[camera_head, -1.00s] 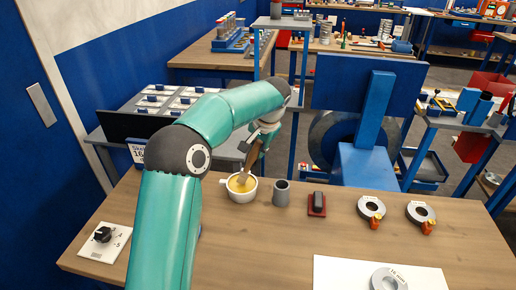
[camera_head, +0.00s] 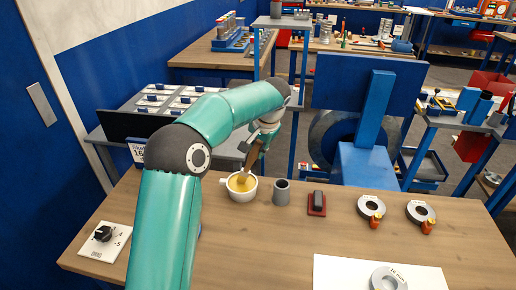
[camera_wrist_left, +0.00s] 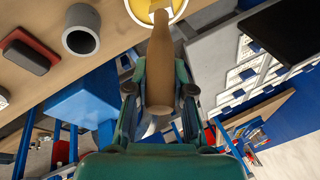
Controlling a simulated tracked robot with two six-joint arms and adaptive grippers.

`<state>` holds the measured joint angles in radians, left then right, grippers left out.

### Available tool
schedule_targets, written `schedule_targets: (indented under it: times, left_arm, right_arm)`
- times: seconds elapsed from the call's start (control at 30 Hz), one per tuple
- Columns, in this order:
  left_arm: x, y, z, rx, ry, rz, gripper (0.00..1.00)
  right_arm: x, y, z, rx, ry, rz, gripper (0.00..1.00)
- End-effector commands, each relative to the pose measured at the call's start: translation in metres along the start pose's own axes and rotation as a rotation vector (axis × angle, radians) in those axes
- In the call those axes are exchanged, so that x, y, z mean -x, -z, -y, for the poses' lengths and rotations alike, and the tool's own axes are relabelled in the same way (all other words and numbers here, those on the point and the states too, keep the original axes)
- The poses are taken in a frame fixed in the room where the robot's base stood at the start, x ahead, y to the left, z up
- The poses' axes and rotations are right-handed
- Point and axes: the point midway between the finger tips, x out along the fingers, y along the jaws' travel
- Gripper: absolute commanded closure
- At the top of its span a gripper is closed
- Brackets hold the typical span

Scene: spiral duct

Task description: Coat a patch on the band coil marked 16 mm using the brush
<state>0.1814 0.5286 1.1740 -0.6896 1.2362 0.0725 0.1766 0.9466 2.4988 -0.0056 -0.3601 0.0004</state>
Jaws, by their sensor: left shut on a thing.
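My left gripper (camera_head: 262,134) is shut on the brush (camera_head: 249,162), a tan wooden handle pointing down into a white cup (camera_head: 243,193) of yellow liquid. In the left wrist view the brush (camera_wrist_left: 160,65) runs from between the fingers (camera_wrist_left: 160,92) to the yellow liquid at the top edge. The bristle end is hidden in or at the liquid. My right gripper is not in view.
A grey cylindrical pot (camera_head: 281,194) stands right of the cup, then a dark block on a red base (camera_head: 317,203). Two grey rings with orange tabs (camera_head: 371,208) (camera_head: 421,213) lie farther right. The table's middle is clear.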

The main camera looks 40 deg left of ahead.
Motion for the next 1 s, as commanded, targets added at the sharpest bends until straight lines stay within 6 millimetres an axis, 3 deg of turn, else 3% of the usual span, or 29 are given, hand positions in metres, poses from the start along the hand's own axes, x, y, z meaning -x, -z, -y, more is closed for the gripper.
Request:
schedule_targets:
  times: [0.33, 1.0]
  left_arm:
    - [0.003, 0.000, 0.001, -0.001, -0.001, 0.004, 1.00]
    - [0.055, 0.009, 0.018, -0.001, -0.001, 0.001, 1.00]
  right_arm:
    - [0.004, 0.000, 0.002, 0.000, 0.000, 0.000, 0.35]
    - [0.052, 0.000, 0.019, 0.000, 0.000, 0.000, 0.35]
